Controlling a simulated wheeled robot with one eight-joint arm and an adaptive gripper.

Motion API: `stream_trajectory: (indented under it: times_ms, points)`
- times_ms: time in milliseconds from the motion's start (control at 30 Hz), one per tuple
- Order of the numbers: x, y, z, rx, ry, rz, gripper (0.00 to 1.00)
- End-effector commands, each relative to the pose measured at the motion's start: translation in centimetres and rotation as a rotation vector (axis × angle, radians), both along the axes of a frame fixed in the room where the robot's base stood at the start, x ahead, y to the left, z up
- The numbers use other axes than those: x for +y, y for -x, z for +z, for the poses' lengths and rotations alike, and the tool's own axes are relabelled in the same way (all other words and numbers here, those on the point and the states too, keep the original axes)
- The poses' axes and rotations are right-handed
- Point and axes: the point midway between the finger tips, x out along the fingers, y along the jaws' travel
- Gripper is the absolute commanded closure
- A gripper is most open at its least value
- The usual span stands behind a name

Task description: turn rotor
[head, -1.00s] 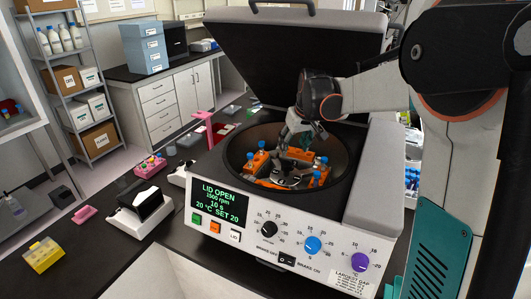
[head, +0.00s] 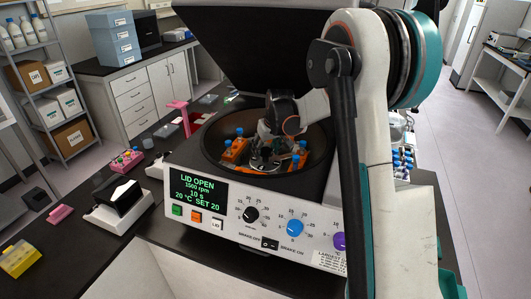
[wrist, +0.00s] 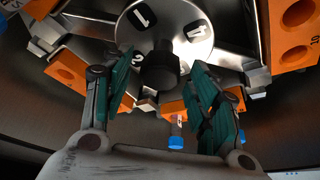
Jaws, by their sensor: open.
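The rotor sits in the dark round bowl of the open centrifuge (head: 220,245). In the wrist view its metal hub plate (wrist: 185,22) shows the numbers 1, 2 and 4, with a black centre knob (wrist: 160,70). Orange buckets (wrist: 182,107) hang around the hub; in the head view, orange buckets (head: 235,152) hold blue-capped tubes. My gripper (wrist: 164,82) is open, its teal-padded fingers on either side of the knob in the wrist view. Contact with the knob or rotor cannot be told. In the head view my gripper and arm hide part of the rotor.
The raised lid (head: 265,45) stands behind the bowl, close to my arm. The front panel has knobs, buttons and a display reading LID OPEN. A pink tube rack (head: 127,160) and a black-and-white device (head: 118,207) stand on the bench to the left.

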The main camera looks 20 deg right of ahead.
Motion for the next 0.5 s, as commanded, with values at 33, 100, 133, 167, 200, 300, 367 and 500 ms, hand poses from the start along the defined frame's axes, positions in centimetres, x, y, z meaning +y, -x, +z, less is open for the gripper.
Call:
stream_trajectory:
  times_ms: [33, 100, 133, 167, 200, 300, 367, 500]
  points:
    - [0.01, -0.22, -0.58, 0.0, 0.0, 0.0, 0.46]
    - [0.01, -0.41, -1.06, 0.0, 0.0, 0.0, 0.46]
    - [0.01, -0.48, -1.22, 0.0, 0.0, 0.0, 0.46]
    - [0.01, -0.53, -1.33, 0.0, 0.0, 0.0, 0.46]
    - [0.01, -0.57, -1.44, 0.0, 0.0, 0.0, 0.46]
    - [0.01, -0.62, -1.55, 0.0, 0.0, 0.0, 0.46]
    - [0.01, -0.62, -1.55, 0.0, 0.0, 0.0, 0.46]
    - [0.01, -0.61, -1.53, 0.0, 0.0, 0.0, 0.48]
